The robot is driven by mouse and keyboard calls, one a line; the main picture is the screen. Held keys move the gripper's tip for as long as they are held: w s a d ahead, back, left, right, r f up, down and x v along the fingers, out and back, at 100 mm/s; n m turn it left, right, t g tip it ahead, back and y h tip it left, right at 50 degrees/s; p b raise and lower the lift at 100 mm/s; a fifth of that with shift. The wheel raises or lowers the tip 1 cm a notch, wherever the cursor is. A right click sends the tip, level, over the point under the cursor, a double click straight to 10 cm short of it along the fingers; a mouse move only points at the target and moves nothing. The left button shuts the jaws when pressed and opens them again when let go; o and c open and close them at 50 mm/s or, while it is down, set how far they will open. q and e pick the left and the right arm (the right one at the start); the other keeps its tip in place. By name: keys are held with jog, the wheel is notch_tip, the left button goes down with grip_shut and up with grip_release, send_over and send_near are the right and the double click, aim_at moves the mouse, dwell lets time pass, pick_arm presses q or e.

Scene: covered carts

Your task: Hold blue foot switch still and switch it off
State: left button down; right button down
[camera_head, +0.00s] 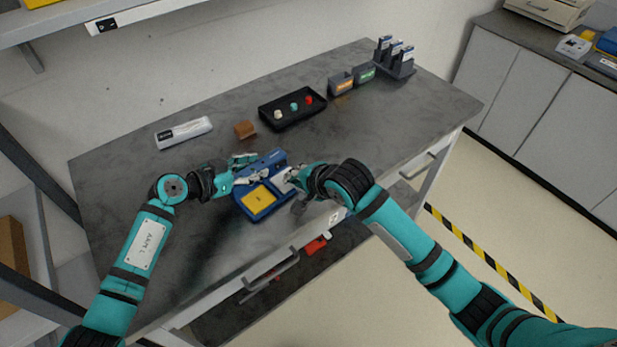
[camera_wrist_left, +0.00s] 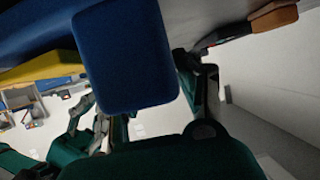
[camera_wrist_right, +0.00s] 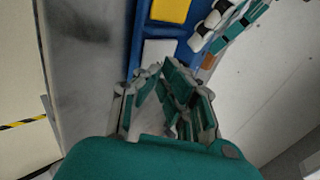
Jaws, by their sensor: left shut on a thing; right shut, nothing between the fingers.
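The blue foot switch (camera_head: 271,160) sits near the front edge of the grey table, with a yellow pad (camera_head: 257,197) and a pale pad (camera_head: 280,177) on top. My left gripper (camera_head: 236,178) is shut on its left side. In the left wrist view a blue part (camera_wrist_left: 125,55) fills the top middle and hides much of the fingers. My right gripper (camera_head: 292,177) is shut and empty at the switch's right side. In the right wrist view its fingertips (camera_wrist_right: 158,70) are by the pale pad (camera_wrist_right: 158,50); contact is unclear.
Behind the switch are a brown block (camera_head: 245,129), a black tray (camera_head: 268,117) with white, teal and red knobs, and a white labelled box (camera_head: 183,133). Small bins (camera_head: 341,83) and a rack (camera_head: 401,70) stand at the back right. The table's right side is clear.

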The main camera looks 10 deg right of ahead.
jog(key=v, duration=0.8)
jog(key=shift+r, duration=0.2)
pick_arm(q)
jog(key=c, duration=0.8)
grip_release()
jog(key=shift+o, duration=0.2)
pick_arm(e)
jog(key=shift+a, duration=0.1)
pick_arm(q)
jog(key=shift+a, duration=0.1)
